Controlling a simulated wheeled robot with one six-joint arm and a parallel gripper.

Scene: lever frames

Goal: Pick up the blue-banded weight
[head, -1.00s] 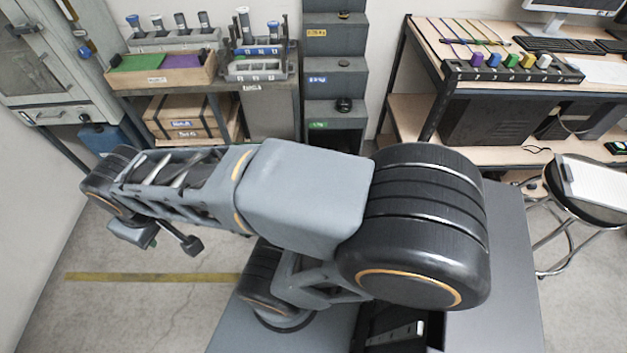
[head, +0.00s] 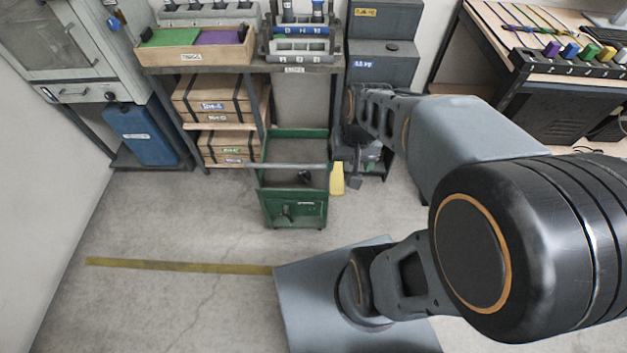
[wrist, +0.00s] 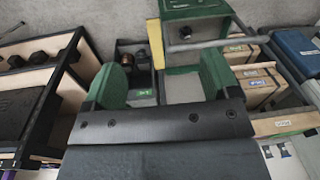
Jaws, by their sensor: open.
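No blue band on a weight can be made out in either view. A small dark object (head: 303,177) lies in the green cart (head: 294,210) in the head view; I cannot tell if it is the weight. A small dark knob (head: 392,46) sits on the step with a blue label. My gripper (wrist: 163,64) is open and empty in the wrist view, its green-padded fingers apart on either side. In the head view my wrist hangs before the lower steps, just right of the cart; the fingers are hard to make out there.
The grey stepped stand (head: 384,67) is at the back. Left of it are a rack with wooden boxes (head: 212,97) and a blue container (head: 141,137). A bench (head: 527,72) stands at right. A yellow piece (head: 337,179) is beside the cart. Floor at front left is clear.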

